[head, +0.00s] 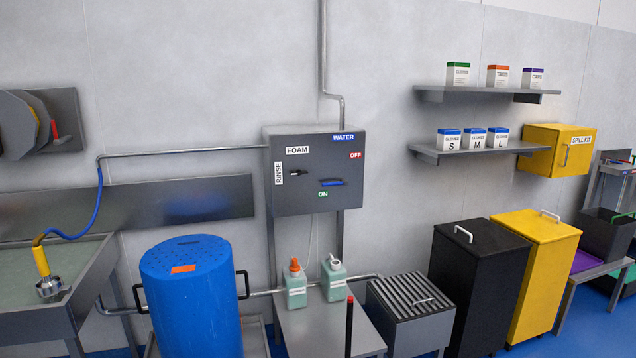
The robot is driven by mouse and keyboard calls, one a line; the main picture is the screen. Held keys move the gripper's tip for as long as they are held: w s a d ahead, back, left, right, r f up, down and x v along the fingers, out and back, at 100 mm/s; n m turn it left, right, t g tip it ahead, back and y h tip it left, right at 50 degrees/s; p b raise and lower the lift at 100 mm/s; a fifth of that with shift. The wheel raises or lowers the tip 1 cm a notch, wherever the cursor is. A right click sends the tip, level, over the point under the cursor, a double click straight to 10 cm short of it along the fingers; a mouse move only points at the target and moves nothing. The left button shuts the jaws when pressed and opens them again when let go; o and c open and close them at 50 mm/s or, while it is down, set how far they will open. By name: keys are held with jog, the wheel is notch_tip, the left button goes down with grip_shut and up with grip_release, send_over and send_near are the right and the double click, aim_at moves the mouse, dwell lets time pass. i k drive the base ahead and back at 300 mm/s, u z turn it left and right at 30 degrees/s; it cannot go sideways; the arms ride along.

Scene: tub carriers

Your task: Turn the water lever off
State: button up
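A grey control box (290,200) is mounted on the wall near the middle of the head view. The blue water lever (334,183) is on the right half of its front and lies about level. The WATER label (343,137) is at the box's top right. The red OFF label (356,155) is above and right of the lever, and the green ON label (323,195) is just below its left part. Which label the lever's setting matches I cannot tell. My gripper is not in view.
A black selector (296,173) sits left of the lever, by FOAM and RINSE labels. Below the box, two bottles (296,287) (334,280) stand on a grey table (310,325). A blue barrel (190,300) stands left; black (475,290) and yellow (540,270) bins stand right.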

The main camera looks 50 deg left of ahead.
aim_at(343, 181)
jog(key=u, duration=0.45)
jog(key=i, duration=1.15)
jog(key=u, duration=1.8)
jog(key=i, duration=1.15)
jog(key=u, duration=1.35)
jog(key=i, duration=0.9)
jog(key=u, duration=0.15)
